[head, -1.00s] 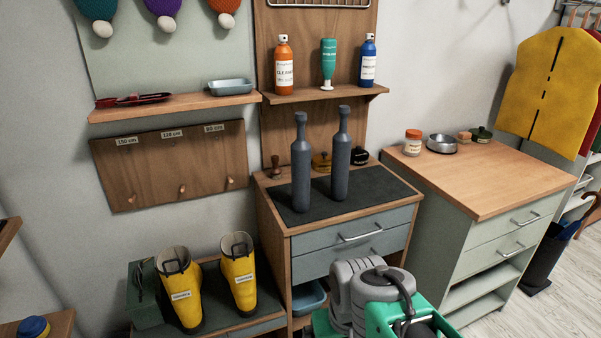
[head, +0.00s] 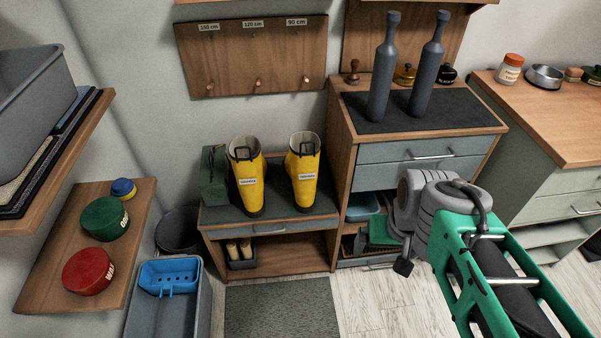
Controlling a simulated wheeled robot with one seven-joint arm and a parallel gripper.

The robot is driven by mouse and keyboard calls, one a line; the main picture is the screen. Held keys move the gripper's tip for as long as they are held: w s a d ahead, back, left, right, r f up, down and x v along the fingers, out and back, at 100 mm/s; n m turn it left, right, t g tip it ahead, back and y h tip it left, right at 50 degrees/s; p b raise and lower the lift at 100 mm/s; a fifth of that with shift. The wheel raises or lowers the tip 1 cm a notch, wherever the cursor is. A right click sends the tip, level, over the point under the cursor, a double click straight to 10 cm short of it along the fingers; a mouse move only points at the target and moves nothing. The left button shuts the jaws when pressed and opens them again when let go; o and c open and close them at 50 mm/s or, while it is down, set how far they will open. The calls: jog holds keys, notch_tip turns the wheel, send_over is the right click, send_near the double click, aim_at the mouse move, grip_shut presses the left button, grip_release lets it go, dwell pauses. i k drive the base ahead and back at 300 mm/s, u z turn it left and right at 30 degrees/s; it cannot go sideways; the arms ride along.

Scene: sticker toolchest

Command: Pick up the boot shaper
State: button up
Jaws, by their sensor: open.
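Two dark grey, bottle-shaped forms, which look like the boot shapers, stand upright on the dark mat of the wooden cabinet. They are the left shaper (head: 382,75) and the right shaper (head: 428,72), side by side and apart. Two yellow boots, left (head: 248,180) and right (head: 304,172), stand on a low bench, each with a dark loop at its open top. My gripper (head: 404,265) shows only as a small dark part below the grey wrist, low in front of the cabinet and away from the shapers. It is open, and most of it is hidden.
A stamp (head: 352,72) and small tins stand behind the shapers. A wooden counter (head: 540,110) is at the right. A shelf with red and green round tins (head: 88,270), a blue tray (head: 170,276) and a grey bin are at the left.

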aim_at(386, 55)
jog(key=u, duration=4.35)
jog(key=k, duration=1.15)
jog(key=z, duration=0.4)
